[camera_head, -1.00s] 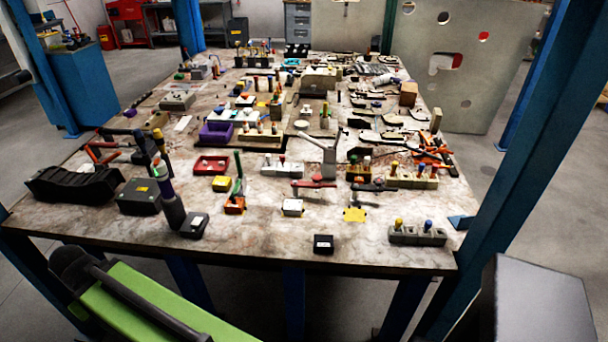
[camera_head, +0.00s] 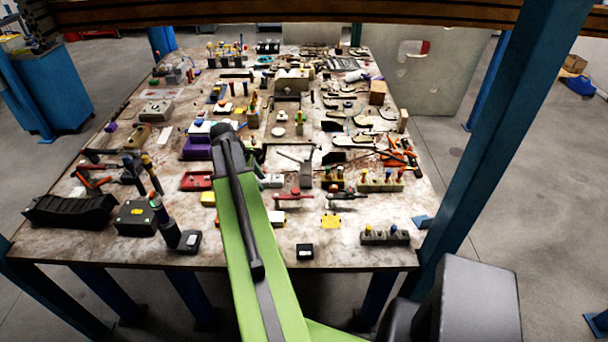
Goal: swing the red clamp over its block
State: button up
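The red clamp (camera_head: 294,196) lies near the middle of the table's front half, its red arm lying roughly left to right. I cannot tell for sure that this is the clamp's own block. A grey upright lever (camera_head: 305,172) stands just behind the clamp. My green arm reaches up over the table, left of the clamp. My gripper is not in view; its end of the arm is hidden or out of sight.
The table (camera_head: 140,252) is crowded with blocks, tools and fixtures. A small black block (camera_head: 305,251) and a grey block with knobs (camera_head: 385,236) stand near the front edge. A blue post (camera_head: 480,150) rises at the right. A yellow patch (camera_head: 331,222) lies right of the clamp.

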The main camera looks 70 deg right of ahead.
jog(key=s+d+r+p, duration=0.1)
jog(key=s+d+r, duration=0.2)
jog(key=s+d, duration=0.35)
jog(key=b, duration=1.6)
send_near(303, 197)
jog(key=shift+n+g, duration=0.3)
jog(key=shift+g, duration=0.1)
jog(key=x, duration=0.5)
jog(key=d+x, duration=0.1)
jog(key=x, duration=0.2)
jog(key=shift+s, duration=0.1)
jog(key=shift+a+r, duration=0.1)
grip_shut()
